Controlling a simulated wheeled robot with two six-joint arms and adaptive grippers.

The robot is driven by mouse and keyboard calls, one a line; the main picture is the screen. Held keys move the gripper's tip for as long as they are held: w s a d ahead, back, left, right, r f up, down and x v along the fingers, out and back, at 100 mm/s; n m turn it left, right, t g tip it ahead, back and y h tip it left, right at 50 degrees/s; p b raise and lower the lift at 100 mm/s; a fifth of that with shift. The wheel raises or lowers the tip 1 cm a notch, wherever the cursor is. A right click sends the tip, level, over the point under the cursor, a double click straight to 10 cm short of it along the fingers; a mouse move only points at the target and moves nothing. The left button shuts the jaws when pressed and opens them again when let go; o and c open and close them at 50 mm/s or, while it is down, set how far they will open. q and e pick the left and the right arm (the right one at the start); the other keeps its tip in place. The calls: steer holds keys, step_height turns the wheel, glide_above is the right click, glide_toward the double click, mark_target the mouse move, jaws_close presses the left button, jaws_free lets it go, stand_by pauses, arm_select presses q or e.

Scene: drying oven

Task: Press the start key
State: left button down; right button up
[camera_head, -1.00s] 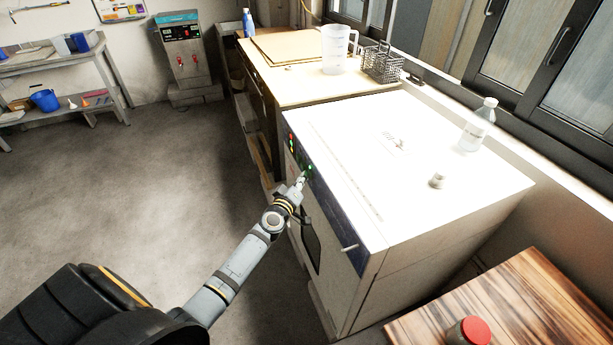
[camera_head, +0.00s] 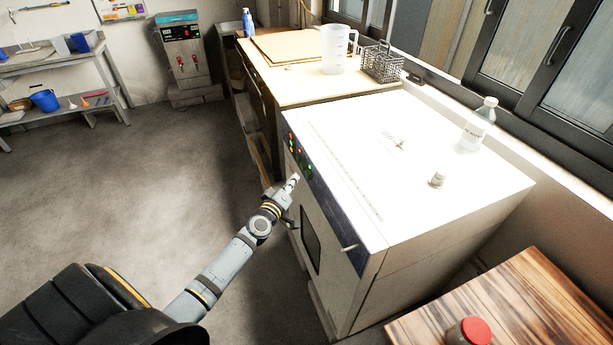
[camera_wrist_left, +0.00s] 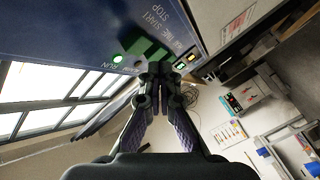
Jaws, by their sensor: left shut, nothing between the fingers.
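The drying oven (camera_head: 400,160) has a dark blue control panel (camera_head: 335,205) along its front top edge. Small red and green lights show on the panel in the head view. In the left wrist view, the panel (camera_wrist_left: 70,25) carries the words START and STOP, and a RUN lamp (camera_wrist_left: 117,59) glows green. Green keys (camera_wrist_left: 137,44) sit below those words, partly hidden by my fingers. My left gripper (camera_head: 294,179) is shut and empty, its tips close in front of the panel; it also shows in the left wrist view (camera_wrist_left: 158,70). I cannot tell whether it touches. My right gripper is out of view.
A clear bottle (camera_head: 478,124) and a small grey-white object (camera_head: 438,179) stand on the oven top. A bench behind holds a jug (camera_head: 337,50) and a wire basket (camera_head: 382,64). A wooden table (camera_head: 520,310) is at lower right. The floor at left is clear.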

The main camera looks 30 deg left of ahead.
arm_select(q)
steer(key=shift+s+a, duration=1.3)
steer(key=shift+s, duration=0.25)
steer(key=s+f+m+g, duration=0.2)
steer(key=s+f, duration=0.3)
steer(key=f, duration=0.5)
steer(key=s+d+f+m+g, duration=0.1)
steer(key=s+f+g, duration=0.3)
steer(key=f, duration=0.5)
steer(key=s+f+m+g, duration=0.1)
steer(key=s+f+m, duration=0.1)
steer(key=s+f, duration=0.6)
steer(key=s+d+f+m+g, duration=0.3)
steer(key=s+f, duration=0.6)
steer(key=s, duration=0.6)
steer(key=s+d+f+m+g, duration=0.3)
steer(key=s+d+f+g, duration=0.2)
steer(key=s+f, duration=0.5)
steer(key=s+g, duration=0.1)
steer(key=s, duration=0.4)
steer(key=shift+s+d+f+h, duration=0.2)
steer(key=shift+d+h, duration=0.1)
steer(key=shift+d, duration=0.1)
